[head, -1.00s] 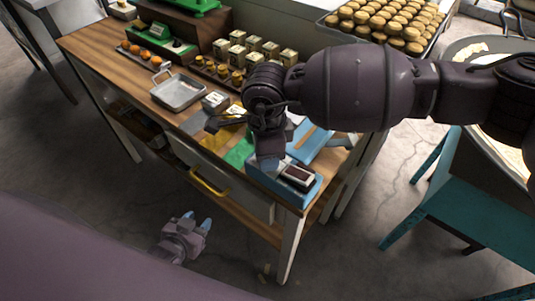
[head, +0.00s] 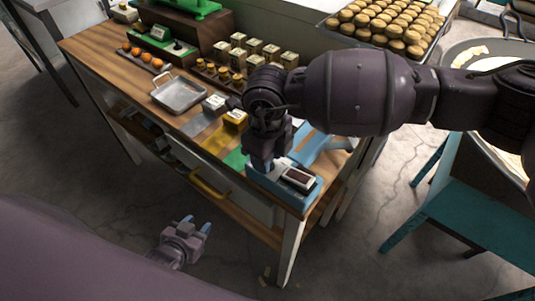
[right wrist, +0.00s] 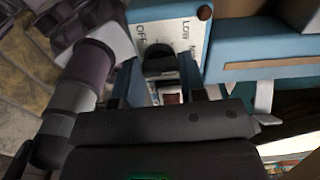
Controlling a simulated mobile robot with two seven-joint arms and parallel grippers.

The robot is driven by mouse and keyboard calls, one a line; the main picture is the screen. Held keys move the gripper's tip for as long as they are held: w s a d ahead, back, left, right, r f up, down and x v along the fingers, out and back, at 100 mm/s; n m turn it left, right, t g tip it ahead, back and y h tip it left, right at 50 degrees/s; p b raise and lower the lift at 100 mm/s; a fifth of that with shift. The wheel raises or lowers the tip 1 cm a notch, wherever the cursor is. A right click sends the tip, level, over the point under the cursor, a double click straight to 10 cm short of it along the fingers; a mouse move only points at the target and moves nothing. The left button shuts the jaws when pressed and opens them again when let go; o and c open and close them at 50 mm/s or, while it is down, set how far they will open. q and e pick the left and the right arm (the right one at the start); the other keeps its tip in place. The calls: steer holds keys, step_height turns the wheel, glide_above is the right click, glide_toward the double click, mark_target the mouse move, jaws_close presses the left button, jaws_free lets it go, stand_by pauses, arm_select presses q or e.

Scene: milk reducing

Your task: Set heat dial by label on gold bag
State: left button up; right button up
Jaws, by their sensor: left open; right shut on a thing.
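A blue heat unit (head: 312,194) sits at the table's near right corner. In the right wrist view, its white face (right wrist: 165,33) carries the words OFF and LOW, and a black dial (right wrist: 158,62) stands between my fingers. My right gripper (head: 262,166) points down at the unit's left part, shut on the dial. It partly hides the face. My left gripper (head: 198,224) is open and empty, low in front of the table.
Grey, yellow and green strips (head: 236,158) lie on the wooden table. A metal pan (head: 180,94), small boxes (head: 270,50) and a green scale (head: 165,40) stand farther back. A blue board (head: 312,148) lies behind the unit. A teal chair (head: 440,205) stands right.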

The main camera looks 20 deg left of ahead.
steer(key=shift+m, duration=0.3)
steer(key=o, duration=0.6)
steer(key=shift+o, duration=0.2)
step_height(320, 180, up, 11)
stand_by(0.4)
stand_by(0.4)
